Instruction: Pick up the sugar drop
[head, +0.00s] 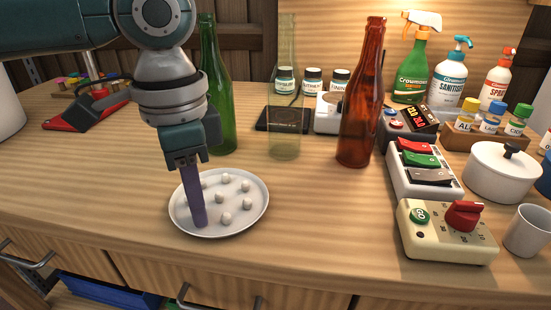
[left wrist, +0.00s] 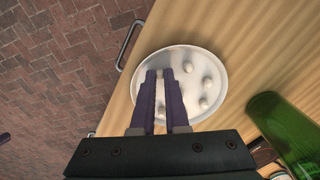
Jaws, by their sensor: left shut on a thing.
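Several small white sugar drops (head: 247,204) lie spread on a round white plate (head: 260,212) on the wooden counter. My left gripper (head: 200,224) reaches down over the left part of the plate, its purple fingers low near the surface. In the left wrist view the fingers (left wrist: 160,74) are nearly together, with one sugar drop (left wrist: 159,73) between their tips. My left gripper is shut on that drop. In the head view the held drop is hidden by the fingers. My right gripper is in neither view.
A green bottle (head: 218,95), a clear bottle (head: 284,130) and a brown bottle (head: 360,110) stand behind the plate. A switch box (head: 425,172), a cream box with a red knob (head: 446,240) and a white pot (head: 497,175) stand at right. Counter between plate and boxes is clear.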

